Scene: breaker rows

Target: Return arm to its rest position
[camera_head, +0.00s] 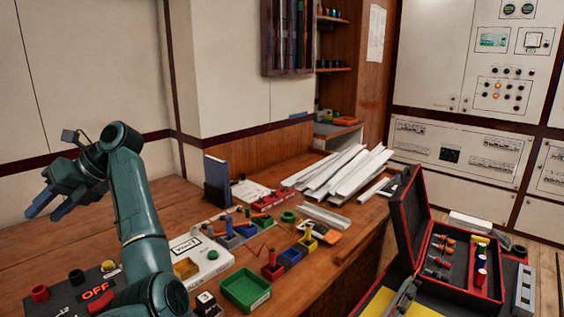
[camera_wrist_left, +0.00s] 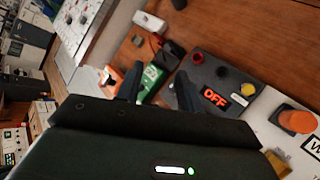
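My left gripper (camera_head: 52,208) is raised at the left of the head view, above the back left of the wooden bench (camera_head: 25,255). Its two dark fingers are apart, with nothing held between them. In the left wrist view the left gripper (camera_wrist_left: 158,92) also shows its fingers spread, with a green object (camera_wrist_left: 152,78) visible beyond the gap. My left arm (camera_head: 140,215) rises from the bottom of the head view and bends left at the top. My right gripper does not show in either view.
A dark panel with an OFF sign (camera_head: 97,291) lies below the gripper. Bins, including a green tray (camera_head: 246,288), and white trunking strips (camera_head: 340,172) crowd the bench. An open toolbox (camera_head: 408,228) stands at right. The back left bench top is clear.

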